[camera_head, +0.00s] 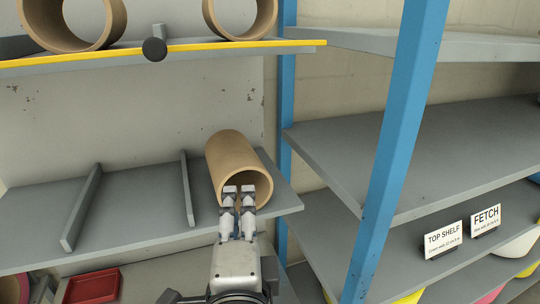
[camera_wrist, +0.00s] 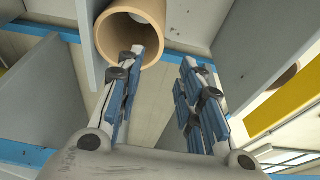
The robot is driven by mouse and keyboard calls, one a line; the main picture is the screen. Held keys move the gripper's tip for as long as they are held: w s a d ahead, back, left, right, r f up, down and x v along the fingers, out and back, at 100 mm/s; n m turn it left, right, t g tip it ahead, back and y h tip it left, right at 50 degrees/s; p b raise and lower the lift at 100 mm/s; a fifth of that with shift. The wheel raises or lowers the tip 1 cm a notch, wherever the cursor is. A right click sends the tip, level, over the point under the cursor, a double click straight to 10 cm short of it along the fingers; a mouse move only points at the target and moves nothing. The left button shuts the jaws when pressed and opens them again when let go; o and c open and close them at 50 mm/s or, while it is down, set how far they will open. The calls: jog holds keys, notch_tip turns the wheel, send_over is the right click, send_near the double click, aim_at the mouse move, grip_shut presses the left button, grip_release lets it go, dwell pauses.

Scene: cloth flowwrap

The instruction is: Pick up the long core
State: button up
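A long tan cardboard core (camera_head: 229,150) lies on the lower grey shelf at its right end, with its open end facing me. My gripper (camera_head: 238,189) is at that open end, its two fingers apart. In the wrist view the core (camera_wrist: 106,40) is at the top, and the tip of the left finger overlaps its opening and lower rim. The right finger is outside the rim. The gripper (camera_wrist: 163,62) is open with nothing between its fingers. I cannot tell whether the left fingertip is inside the core or only in front of it.
Two more cores (camera_head: 76,46) (camera_head: 235,35) stand on the yellow-edged shelf (camera_head: 200,46) above. Low grey dividers (camera_head: 82,208) (camera_head: 187,188) split the lower shelf. A blue post (camera_head: 395,130) stands to the right. A red tray (camera_head: 92,287) sits below.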

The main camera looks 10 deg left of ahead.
jog(key=p, duration=0.5)
send_near(240, 158)
jog(key=w+p, duration=0.1)
jog(key=p, duration=0.3)
jog(key=shift+a+p, duration=0.15)
jog(key=shift+p, duration=0.15)
jog(key=x, duration=0.9)
jog(key=shift+f+p, duration=0.3)
jog(key=shift+p, duration=0.05)
jog(key=shift+c, duration=0.5)
grip_shut()
